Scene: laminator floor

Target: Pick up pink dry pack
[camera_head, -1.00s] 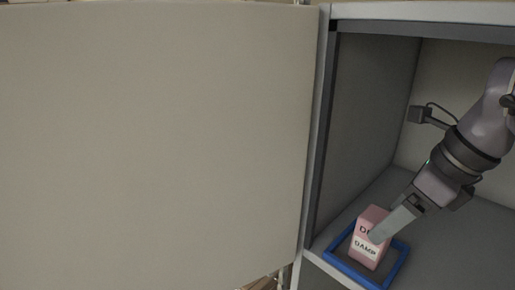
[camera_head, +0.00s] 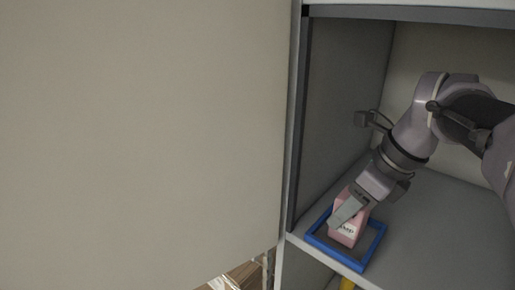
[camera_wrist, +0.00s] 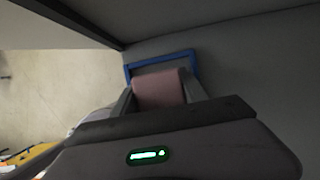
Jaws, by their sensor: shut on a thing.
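The pink dry pack (camera_head: 347,233) is a small pink box with a pale label, standing within a blue square frame (camera_head: 322,246) on the cabinet shelf. The label is partly covered; only some letters show. My gripper (camera_head: 345,212) reaches in from the upper right and is shut on the pack, with one finger across its near upper side. In the wrist view the pack (camera_wrist: 158,88) sits between the two fingers, with the blue frame (camera_wrist: 127,73) behind it. I cannot tell whether the pack is lifted off the shelf.
The grey cabinet shelf (camera_head: 425,235) is clear to the right of the blue frame. A cabinet side wall (camera_head: 340,110) stands close on the left, and a large pale panel (camera_head: 140,130) fills the left. Something yellow (camera_head: 347,284) shows below the shelf.

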